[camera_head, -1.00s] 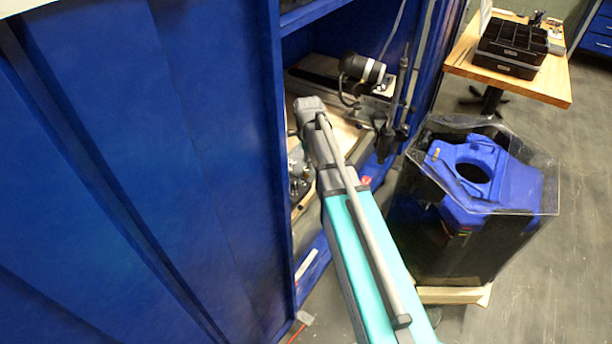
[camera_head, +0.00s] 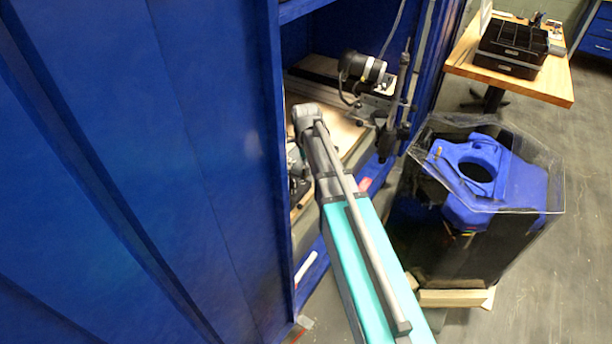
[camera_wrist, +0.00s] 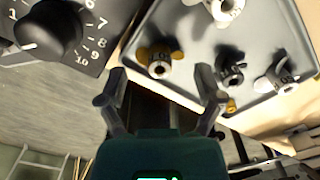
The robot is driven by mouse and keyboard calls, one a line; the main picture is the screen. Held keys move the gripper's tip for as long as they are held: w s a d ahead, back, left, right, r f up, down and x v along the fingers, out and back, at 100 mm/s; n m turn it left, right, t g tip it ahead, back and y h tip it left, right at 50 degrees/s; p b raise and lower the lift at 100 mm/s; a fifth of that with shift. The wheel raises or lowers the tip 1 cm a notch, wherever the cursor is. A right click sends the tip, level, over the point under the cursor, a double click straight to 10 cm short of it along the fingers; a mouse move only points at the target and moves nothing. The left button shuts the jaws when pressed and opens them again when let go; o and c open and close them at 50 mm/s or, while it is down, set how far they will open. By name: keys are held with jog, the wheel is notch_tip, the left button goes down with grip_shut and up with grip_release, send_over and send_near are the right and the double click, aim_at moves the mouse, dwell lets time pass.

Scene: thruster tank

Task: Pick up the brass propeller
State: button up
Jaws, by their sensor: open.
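In the wrist view, a brass propeller (camera_wrist: 158,60) with a grey hub stands on a grey tray (camera_wrist: 256,42). It lies beyond my gripper (camera_wrist: 160,88), between the lines of its two fingers and apart from them. My gripper is open and empty. In the head view, my gripper (camera_head: 298,168) is inside the blue cabinet, partly hidden by the cabinet's edge and my arm. I cannot make out the propeller in the head view.
A dark propeller (camera_wrist: 230,72), a silver one (camera_wrist: 280,78) and a pale one (camera_wrist: 223,8) share the tray. A numbered dial (camera_wrist: 48,30) stands close on the left. The cabinet's blue side wall (camera_head: 200,170) bounds my arm. A clear-topped tank (camera_head: 470,220) stands to the right.

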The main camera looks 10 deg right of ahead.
jog(key=shift+f+b, duration=0.6)
jog(key=shift+f, duration=0.35)
jog(key=c, duration=1)
